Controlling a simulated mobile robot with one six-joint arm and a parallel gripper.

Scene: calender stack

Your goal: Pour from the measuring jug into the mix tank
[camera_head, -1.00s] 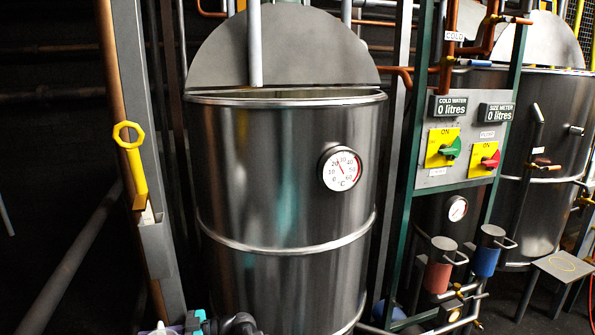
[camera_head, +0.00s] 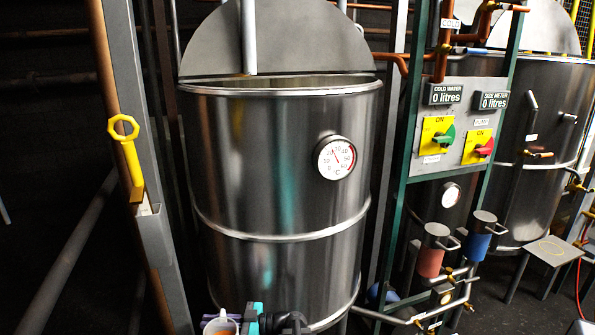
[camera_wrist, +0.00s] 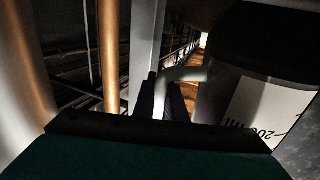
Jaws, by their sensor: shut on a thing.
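The mix tank (camera_head: 270,200) is a tall steel drum with a round dial on its front. Its half lid (camera_head: 285,40) stands raised at the back and the front of its top is open. The measuring jug (camera_head: 209,327) shows at the bottom edge of the head view, pale, with something orange-brown inside; its lower part is cut off. In the wrist view the jug (camera_wrist: 222,95) is grey with a white scale label and a pale handle. My gripper (camera_wrist: 165,100) is shut on the handle. The jug is low in front of the tank, well below its rim.
A yellow ring-ended handle (camera_head: 128,150) is on a grey post at left. A panel (camera_head: 462,130) with green and red switches and two 0 litres displays stands right of the tank. Red (camera_head: 431,258) and blue (camera_head: 480,238) cups hang below. A small stool (camera_head: 548,250) stands at right.

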